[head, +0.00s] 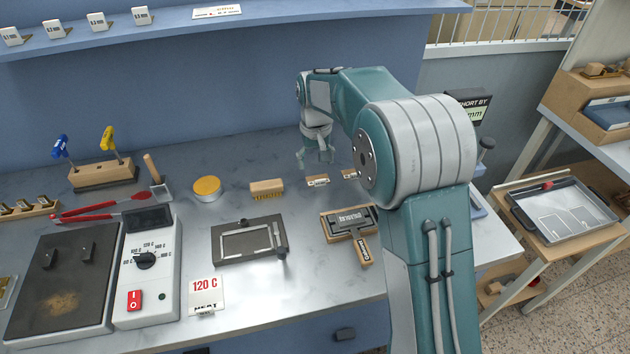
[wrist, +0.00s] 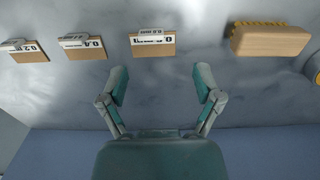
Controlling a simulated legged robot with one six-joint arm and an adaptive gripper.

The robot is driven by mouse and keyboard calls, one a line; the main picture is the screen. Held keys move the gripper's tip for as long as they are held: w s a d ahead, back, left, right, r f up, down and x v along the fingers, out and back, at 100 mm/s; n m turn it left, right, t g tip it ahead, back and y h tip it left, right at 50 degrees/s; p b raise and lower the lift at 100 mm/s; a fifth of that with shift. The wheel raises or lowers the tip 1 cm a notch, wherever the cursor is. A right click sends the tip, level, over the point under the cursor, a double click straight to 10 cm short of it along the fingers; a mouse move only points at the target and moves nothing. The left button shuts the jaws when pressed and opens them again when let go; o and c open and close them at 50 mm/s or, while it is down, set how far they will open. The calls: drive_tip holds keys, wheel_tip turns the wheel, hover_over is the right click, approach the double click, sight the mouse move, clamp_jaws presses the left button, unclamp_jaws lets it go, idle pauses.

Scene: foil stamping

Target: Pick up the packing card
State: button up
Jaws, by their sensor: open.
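Three small packing cards on wooden backings lie in a row on the bench. In the wrist view the nearest one (wrist: 153,44) is ahead of my gripper, between the lines of its fingers; its print is partly unreadable. A card marked 0.4 (wrist: 82,46) and one marked 0.2 (wrist: 25,50) are to its left. The head view shows two cards, one (head: 317,181) just in front of my gripper and one (head: 350,174) beside my arm; the third is hidden. My gripper (head: 317,156) is open and empty; its spread fingers show in the wrist view (wrist: 161,82), apart from the cards.
A wooden brush (head: 266,188) and a yellow round tin (head: 207,188) are left of the cards. A dark frame (head: 248,242) and a type holder (head: 349,222) lie nearer. A display reading "SHORT BY" (head: 470,105), partly hidden, stands behind my arm. A blue wall rises behind the bench.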

sight(321, 180)
drive_tip(key=shift+d+f, duration=0.4)
drive_tip(key=shift+f, duration=0.3)
drive_tip(key=f, duration=0.4)
drive_tip(key=shift+s+d+f, duration=0.25)
drive_tip(key=shift+s+d, duration=0.05)
drive_tip(key=shift+a+f, duration=0.15)
drive_tip(key=shift+a, duration=0.15)
drive_tip(key=shift+d, duration=0.25)
drive_tip(key=c, duration=0.8)
